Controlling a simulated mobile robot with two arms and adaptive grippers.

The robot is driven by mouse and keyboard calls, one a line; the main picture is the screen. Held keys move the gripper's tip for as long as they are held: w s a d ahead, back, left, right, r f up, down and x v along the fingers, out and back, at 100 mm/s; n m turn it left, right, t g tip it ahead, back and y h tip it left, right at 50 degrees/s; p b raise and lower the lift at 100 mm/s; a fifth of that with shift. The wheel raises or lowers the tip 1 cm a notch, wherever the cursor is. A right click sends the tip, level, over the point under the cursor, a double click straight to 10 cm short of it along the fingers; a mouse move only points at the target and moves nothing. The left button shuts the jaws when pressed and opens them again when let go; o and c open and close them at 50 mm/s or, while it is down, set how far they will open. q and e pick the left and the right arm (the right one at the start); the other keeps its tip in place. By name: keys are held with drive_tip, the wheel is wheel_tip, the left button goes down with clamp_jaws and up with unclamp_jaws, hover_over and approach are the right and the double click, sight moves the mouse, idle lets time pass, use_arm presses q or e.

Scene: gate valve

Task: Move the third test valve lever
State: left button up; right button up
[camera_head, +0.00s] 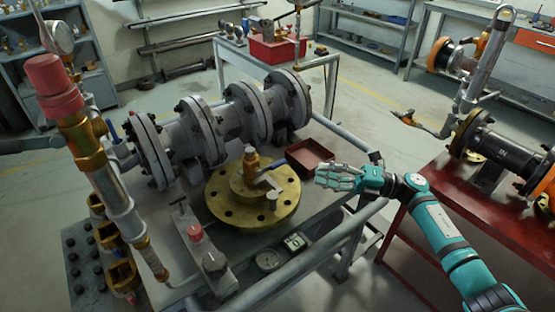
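A brass valve (251,162) with a blue-grey lever (268,172) stands upright on a round brass flange (235,208) on the workbench. Several brass valve bodies (107,236) sit in a row at the bench's left side. I cannot tell which lever is the third test valve lever. My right gripper (330,178) is on a teal arm from the lower right, its pale fingers pointing left. It appears to be above the bench's right edge, right of the brass flange and apart from the lever. Nothing shows in it, and its finger gap is unclear. My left gripper is not in view.
A large grey flanged pipe (215,130) lies across the back of the bench. A dark red tray (309,157) lies near the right gripper. A tall pipe with a red cap (45,76) rises at left. A red table (455,215) with a black flanged pipe stands at right.

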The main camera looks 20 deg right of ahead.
sight(279, 164)
drive_tip(key=p+x, duration=0.2)
drive_tip(key=x, duration=0.8)
drive_tip(key=shift+w+a, duration=0.15)
drive_tip(key=shift+a, duration=0.1)
drive_tip(key=shift+w+a, duration=0.2)
drive_tip(key=shift+a, duration=0.3)
clamp_jaws()
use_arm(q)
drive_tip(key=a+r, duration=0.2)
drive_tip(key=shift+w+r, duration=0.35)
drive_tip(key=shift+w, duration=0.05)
